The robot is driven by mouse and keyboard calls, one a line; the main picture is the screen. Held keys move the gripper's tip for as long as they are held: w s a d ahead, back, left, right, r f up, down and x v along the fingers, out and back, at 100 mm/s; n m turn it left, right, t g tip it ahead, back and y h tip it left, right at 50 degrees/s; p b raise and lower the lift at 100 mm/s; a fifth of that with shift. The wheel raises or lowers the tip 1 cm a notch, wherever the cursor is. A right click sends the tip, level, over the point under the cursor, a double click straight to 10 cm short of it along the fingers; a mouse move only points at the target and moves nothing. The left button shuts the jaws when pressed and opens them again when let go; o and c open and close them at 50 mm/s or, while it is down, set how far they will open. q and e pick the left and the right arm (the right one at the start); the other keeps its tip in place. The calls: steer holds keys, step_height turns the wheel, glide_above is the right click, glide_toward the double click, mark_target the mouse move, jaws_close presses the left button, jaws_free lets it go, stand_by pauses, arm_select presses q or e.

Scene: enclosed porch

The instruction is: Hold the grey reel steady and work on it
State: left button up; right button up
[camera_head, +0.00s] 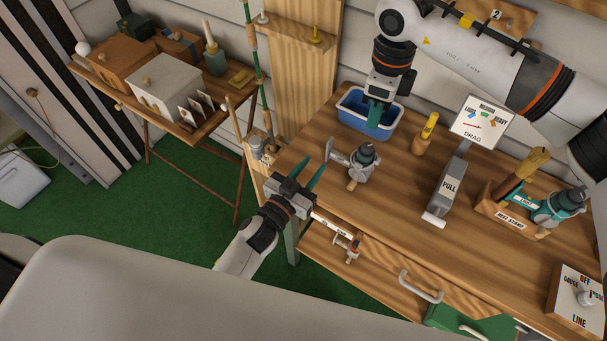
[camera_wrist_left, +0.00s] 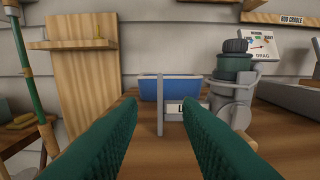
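The grey reel (camera_head: 360,170) with a dark spool stands on the wooden bench, left of the middle. In the left wrist view, the reel (camera_wrist_left: 232,92) is beyond my fingers to the right, its crank side partly cut by a finger. My left gripper (camera_head: 315,164) is open and empty at the bench's left edge, apart from the reel. Its two green fingers (camera_wrist_left: 162,112) are spread wide in the left wrist view. My right gripper (camera_head: 377,118) reaches down into the blue tub; its fingertips are partly hidden, and I cannot tell whether it holds anything.
The blue tub (camera_head: 352,113) stands behind the reel. A yellow-topped bottle (camera_head: 426,133), a pull gauge (camera_head: 449,188) with a drag sign (camera_head: 482,120), and a stand (camera_head: 492,212) with a teal reel (camera_head: 560,207) are to the right. A line box (camera_head: 575,300) sits at the front right.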

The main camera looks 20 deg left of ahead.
mark_target(327, 149)
arm_select(q)
steer(key=x, duration=0.9)
steer(key=shift+w+d, duration=0.1)
steer(key=shift+w, duration=0.2)
jaws_close()
steer(key=shift+f, duration=0.1)
stand_by(0.5)
